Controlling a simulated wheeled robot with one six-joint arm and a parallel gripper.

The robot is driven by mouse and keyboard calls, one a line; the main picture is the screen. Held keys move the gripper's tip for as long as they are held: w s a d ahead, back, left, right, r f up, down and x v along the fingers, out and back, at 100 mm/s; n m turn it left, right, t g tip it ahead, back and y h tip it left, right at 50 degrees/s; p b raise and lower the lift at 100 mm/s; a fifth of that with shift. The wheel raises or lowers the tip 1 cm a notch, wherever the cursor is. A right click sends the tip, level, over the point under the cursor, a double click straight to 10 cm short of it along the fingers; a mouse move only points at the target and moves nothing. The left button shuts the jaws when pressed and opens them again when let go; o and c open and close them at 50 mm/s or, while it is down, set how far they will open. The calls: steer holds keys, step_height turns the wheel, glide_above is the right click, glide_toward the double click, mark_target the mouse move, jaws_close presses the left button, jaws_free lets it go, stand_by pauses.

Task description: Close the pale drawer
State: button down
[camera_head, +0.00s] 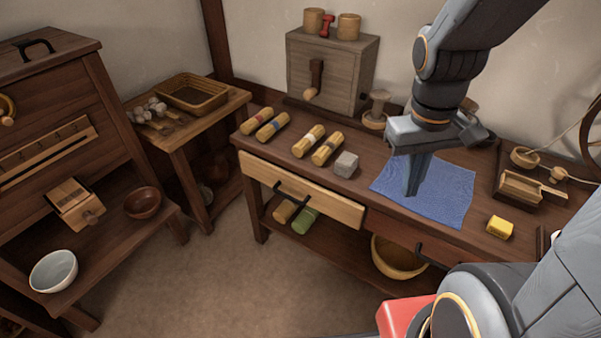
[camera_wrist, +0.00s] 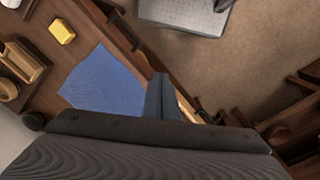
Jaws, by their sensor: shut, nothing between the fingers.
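The pale drawer (camera_head: 330,203) is in the front of the dark wooden bench, left of a darker drawer (camera_head: 395,236). Its light wood front carries a black bar handle (camera_head: 291,190). The front seems to stand slightly out from the bench edge, but I cannot tell by how much. In the wrist view a pale strip (camera_wrist: 187,107) shows beside my fingers, probably part of this drawer. My gripper (camera_head: 411,190) is shut and empty, pointing down above the blue cloth (camera_head: 448,190), right of and behind the pale drawer. The fingers (camera_wrist: 160,95) also show in the wrist view.
Several yellow rolls (camera_head: 310,141) and a grey block (camera_head: 346,164) lie on the bench above the pale drawer. A yellow block (camera_head: 499,228) lies right of the cloth. A green roll (camera_head: 305,220) and a basket (camera_head: 398,262) are below. The floor in front is clear.

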steer(key=w+a+f+n+t+h+p, duration=0.1)
steer(key=w+a+f+n, duration=0.25)
steer(key=a+n, duration=0.5)
steer(key=w+a+f+n+t+p, duration=0.1)
steer(key=w+a+f+n, duration=0.3)
steer(key=a+n, duration=0.5)
steer(key=w+a+f+n+t+h, duration=0.1)
steer(key=w+a+f+n+t, duration=0.1)
steer(key=w+a+n, duration=0.65)
steer(key=shift+n, duration=0.9)
steer(key=d+f, duration=0.1)
steer(key=f, duration=0.2)
steer(key=w+d+f+b, duration=0.1)
steer(key=d+f, duration=0.1)
steer(key=f, duration=0.1)
steer(key=w+d+f, duration=0.1)
steer(key=d+f, duration=0.1)
steer(key=f, duration=0.1)
steer(key=shift+d+f, duration=0.15)
steer(key=shift+d, duration=0.05)
steer(key=shift+w+d, duration=0.4)
steer(key=shift+w, duration=0.2)
